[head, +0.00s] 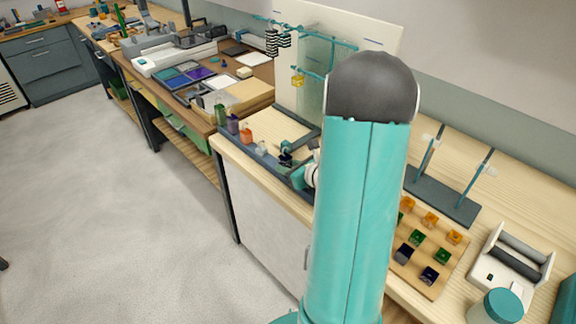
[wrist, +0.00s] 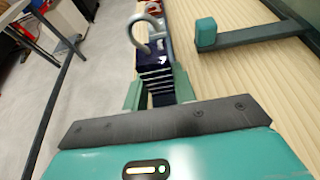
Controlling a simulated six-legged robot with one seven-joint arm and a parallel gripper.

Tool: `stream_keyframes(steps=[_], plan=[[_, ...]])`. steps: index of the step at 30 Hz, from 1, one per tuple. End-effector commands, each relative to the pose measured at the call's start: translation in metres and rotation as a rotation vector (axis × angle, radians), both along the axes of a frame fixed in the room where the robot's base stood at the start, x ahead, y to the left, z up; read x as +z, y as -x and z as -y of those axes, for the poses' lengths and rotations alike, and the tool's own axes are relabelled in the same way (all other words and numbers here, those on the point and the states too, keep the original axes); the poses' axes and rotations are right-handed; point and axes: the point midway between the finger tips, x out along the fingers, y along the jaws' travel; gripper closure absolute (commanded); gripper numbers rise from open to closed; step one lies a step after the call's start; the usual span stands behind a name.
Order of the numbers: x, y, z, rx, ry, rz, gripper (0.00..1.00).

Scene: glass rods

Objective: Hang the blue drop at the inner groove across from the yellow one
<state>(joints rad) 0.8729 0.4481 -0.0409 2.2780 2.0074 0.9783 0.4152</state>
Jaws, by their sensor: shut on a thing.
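My gripper (wrist: 158,92) is shut on a dark blue drop (wrist: 158,62) with pale stripes on its near side and a grey metal hook at its far end. In the head view the drop and fingers are small, low over the counter's front edge and partly hidden by my arm. The yellow drop (head: 297,81) hangs from the lower teal rod (head: 310,73) of the stand. Black-and-white striped drops (head: 273,42) hang from the upper rod (head: 305,32). The grooves are too small to make out.
A green drop (head: 220,114), a purple drop (head: 232,125) and an orange drop (head: 246,135) stand along the counter's front edge. A clear panel (head: 318,58) stands by the rods. My arm covers the middle. A board of blocks (head: 450,257) lies at the right.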

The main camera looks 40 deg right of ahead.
Motion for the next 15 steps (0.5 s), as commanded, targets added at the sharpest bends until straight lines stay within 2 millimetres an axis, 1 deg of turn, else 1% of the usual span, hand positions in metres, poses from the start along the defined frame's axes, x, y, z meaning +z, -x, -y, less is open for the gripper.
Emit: stream_keyframes(steps=[4, 5, 6, 8, 15], plan=[[-0.0034, 0.0001, 0.0012, -0.002, 0.0, 0.0, 0.98], [-0.0035, 0.0, 0.0013, -0.002, 0.001, 0.0, 0.69], [-0.0032, -0.0002, 0.0014, -0.001, 0.0, 0.0, 0.61], [-0.0032, -0.0004, 0.0016, -0.001, 0.0, 0.0, 0.51], [-0.0031, -0.0017, 0.0023, -0.001, 0.0, 0.0, 0.51]])
